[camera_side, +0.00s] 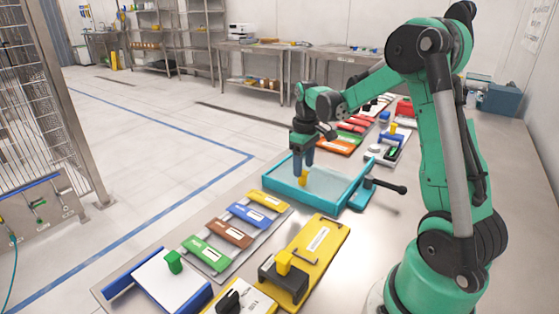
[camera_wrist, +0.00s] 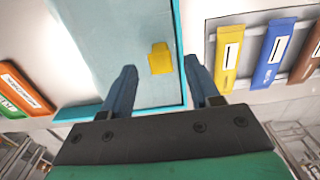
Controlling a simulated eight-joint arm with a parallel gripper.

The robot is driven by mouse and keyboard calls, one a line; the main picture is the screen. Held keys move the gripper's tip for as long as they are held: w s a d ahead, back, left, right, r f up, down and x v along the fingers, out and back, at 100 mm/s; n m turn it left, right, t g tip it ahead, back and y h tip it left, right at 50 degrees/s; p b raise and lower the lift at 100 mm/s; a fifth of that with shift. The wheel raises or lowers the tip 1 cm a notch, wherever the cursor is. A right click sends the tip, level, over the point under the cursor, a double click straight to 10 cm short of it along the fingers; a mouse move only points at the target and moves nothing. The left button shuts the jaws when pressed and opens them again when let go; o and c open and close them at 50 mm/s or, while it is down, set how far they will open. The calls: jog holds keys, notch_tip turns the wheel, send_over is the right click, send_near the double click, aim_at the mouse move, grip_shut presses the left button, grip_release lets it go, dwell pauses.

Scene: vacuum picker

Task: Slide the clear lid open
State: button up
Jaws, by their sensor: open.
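A teal-framed box (camera_side: 283,191) sits on the bench with a clear lid (camera_side: 328,182) over it. A small yellow knob (camera_side: 304,178) stands on the lid near the frame's left end. My gripper (camera_side: 303,164) is open just above the knob, pointing down. In the wrist view the yellow knob (camera_wrist: 160,58) shows between the two blue fingers of my gripper (camera_wrist: 160,70), with a gap on each side. The clear lid (camera_wrist: 115,35) fills the middle of that view. The fingers do not appear to touch the knob.
A dark-handled teal lever (camera_side: 375,187) is at the box's right side. A rack of coloured plates (camera_side: 230,233) and a yellow panel (camera_side: 320,245) lie in front. Orange and red plates (camera_side: 340,143) lie behind. Bare bench shows right of the yellow panel.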

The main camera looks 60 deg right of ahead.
aim_at(311, 172)
jog(key=shift+f, duration=1.7)
grip_shut()
